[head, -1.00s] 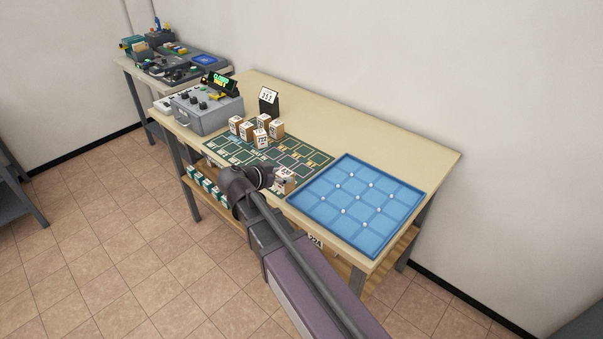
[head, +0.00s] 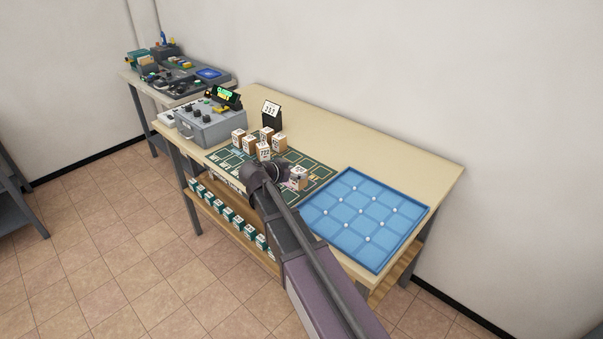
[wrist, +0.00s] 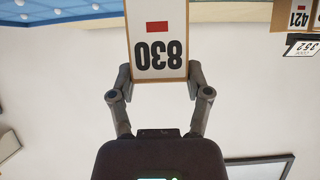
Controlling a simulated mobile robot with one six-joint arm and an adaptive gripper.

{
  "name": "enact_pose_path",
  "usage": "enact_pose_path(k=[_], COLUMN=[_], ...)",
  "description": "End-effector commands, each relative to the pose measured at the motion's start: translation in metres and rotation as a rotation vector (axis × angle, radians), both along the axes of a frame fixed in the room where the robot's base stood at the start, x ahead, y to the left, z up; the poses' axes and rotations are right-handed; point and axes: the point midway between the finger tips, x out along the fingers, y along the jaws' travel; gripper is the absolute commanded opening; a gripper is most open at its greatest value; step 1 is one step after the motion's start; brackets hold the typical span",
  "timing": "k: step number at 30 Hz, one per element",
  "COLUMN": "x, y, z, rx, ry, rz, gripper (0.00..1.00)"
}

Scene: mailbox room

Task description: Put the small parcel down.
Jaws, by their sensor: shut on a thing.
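The small parcel (head: 299,178) is a brown box with a white label. In the wrist view the parcel (wrist: 158,38) shows the number 830 upside down and a red mark. My gripper (wrist: 160,74) is shut on it, one finger at each side. In the head view my gripper (head: 284,173) holds the parcel at the right part of the green marked mat (head: 226,158). The forearm covers part of the mat. I cannot tell whether the parcel's bottom touches the mat.
Several other parcels (head: 263,151) stand grouped on the mat's back left, beside a black number stand (head: 271,114). A blue compartment tray (head: 367,217) lies to the right. A grey control box (head: 211,124) stands at the left. The table's back right is clear.

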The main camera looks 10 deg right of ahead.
Motion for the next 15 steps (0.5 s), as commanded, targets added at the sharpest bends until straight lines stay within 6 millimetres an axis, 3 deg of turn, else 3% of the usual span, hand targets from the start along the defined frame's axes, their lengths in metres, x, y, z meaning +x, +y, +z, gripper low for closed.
enact_pose_path(k=[1, 6, 15], x=[0.012, 0.035, 0.045], y=[-0.006, -0.02, -0.028], z=[-0.002, -0.004, -0.005], rx=[0.0, -0.001, -0.001], ry=[0.0, 0.001, 0.001], rz=[-0.003, -0.002, 0.0], gripper=[0.11, 0.11, 0.11])
